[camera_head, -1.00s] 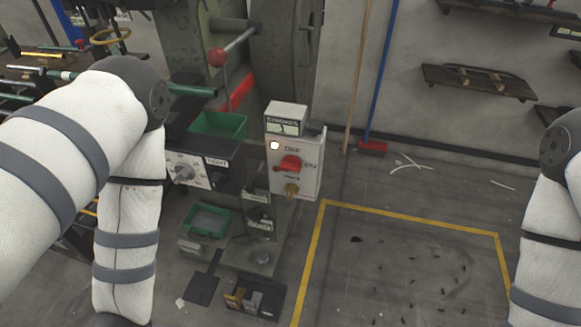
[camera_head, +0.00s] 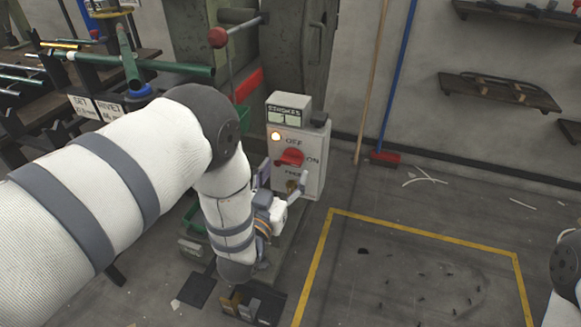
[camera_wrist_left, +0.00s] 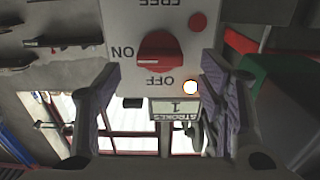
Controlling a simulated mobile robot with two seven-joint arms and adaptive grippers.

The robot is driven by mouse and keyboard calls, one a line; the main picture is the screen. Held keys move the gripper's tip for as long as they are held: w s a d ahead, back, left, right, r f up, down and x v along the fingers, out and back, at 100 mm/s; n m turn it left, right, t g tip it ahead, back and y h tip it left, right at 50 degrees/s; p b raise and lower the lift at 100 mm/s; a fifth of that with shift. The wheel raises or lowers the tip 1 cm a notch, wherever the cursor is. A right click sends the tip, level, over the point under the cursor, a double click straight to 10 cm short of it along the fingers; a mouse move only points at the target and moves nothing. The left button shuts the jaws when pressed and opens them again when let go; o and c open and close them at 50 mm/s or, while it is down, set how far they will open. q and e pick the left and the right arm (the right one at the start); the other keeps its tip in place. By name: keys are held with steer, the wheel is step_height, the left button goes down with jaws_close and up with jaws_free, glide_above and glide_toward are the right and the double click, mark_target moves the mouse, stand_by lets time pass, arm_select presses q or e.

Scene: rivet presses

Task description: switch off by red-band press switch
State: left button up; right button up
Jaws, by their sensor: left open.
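The switch box (camera_head: 313,170) is a light grey panel on the press with the red band (camera_head: 248,85). Its red knob (camera_head: 289,157) lies crosswise, toward the ON mark; OFF is above it in the head view. A lamp (camera_head: 276,136) on the box glows. In the left wrist view the box is upside down, with the red knob (camera_wrist_left: 158,52) and the lit lamp (camera_wrist_left: 190,87). My left gripper (camera_head: 292,188) is open just below the knob in the head view. In the wrist view its fingers stand apart on either side of the box. My right gripper is out of view.
A strokes counter (camera_head: 288,115) sits on top of the box. A rack with green tubes (camera_head: 150,65) is at the far left. The yellow-marked floor (camera_head: 410,280) is largely clear.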

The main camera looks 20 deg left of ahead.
mark_target(290, 164)
arm_select(q)
steer(key=w, duration=0.3)
steer(key=shift+w, duration=0.4)
steer(key=c, duration=1.2)
steer(key=shift+o, duration=0.2)
